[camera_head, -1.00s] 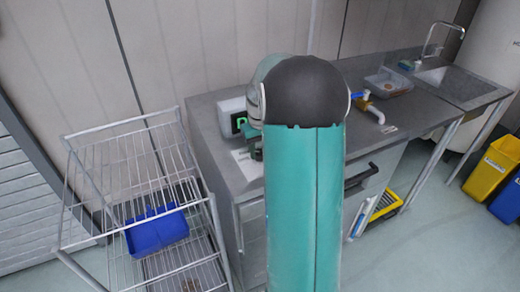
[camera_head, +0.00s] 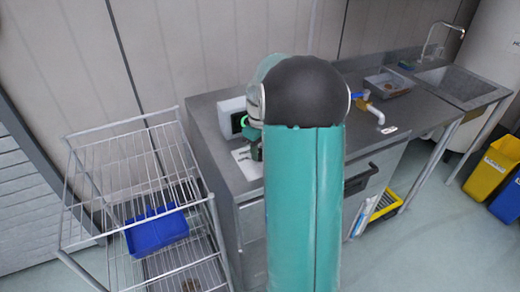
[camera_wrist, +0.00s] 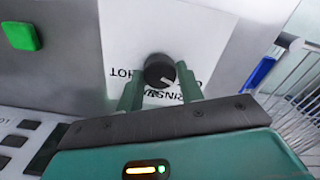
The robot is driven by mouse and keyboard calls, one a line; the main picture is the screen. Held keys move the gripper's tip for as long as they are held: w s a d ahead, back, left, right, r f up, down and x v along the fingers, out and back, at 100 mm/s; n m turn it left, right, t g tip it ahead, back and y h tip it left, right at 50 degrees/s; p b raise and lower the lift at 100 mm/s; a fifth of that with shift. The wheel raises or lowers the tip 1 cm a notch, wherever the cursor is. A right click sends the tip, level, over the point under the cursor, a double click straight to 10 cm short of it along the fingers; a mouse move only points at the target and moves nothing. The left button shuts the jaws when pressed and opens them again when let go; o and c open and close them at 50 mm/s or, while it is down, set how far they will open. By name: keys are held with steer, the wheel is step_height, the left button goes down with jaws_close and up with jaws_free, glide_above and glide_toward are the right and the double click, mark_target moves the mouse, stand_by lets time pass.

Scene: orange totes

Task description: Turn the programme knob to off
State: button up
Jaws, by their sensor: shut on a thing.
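The programme knob (camera_wrist: 159,71) is a round black dial with a white pointer mark, seen in the wrist view on a white label plate (camera_wrist: 195,35). The pointer aims to the right in that picture. The label letters appear upside down, and part of them is hidden behind the knob and fingers. My gripper (camera_wrist: 160,88) has its two green fingers on either side of the knob and is shut on it.
A green button (camera_wrist: 21,36) and a row of dark keys (camera_wrist: 35,140) are on the panel in the wrist view. A wire rack (camera_head: 130,170) with a blue bin (camera_head: 157,232) stands left of the counter (camera_head: 215,160). A tray and sink are farther right.

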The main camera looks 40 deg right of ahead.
mark_target(260, 152)
steer(key=o, duration=1)
steer(key=shift+r, duration=0.1)
step_height(260, 152, up, 14)
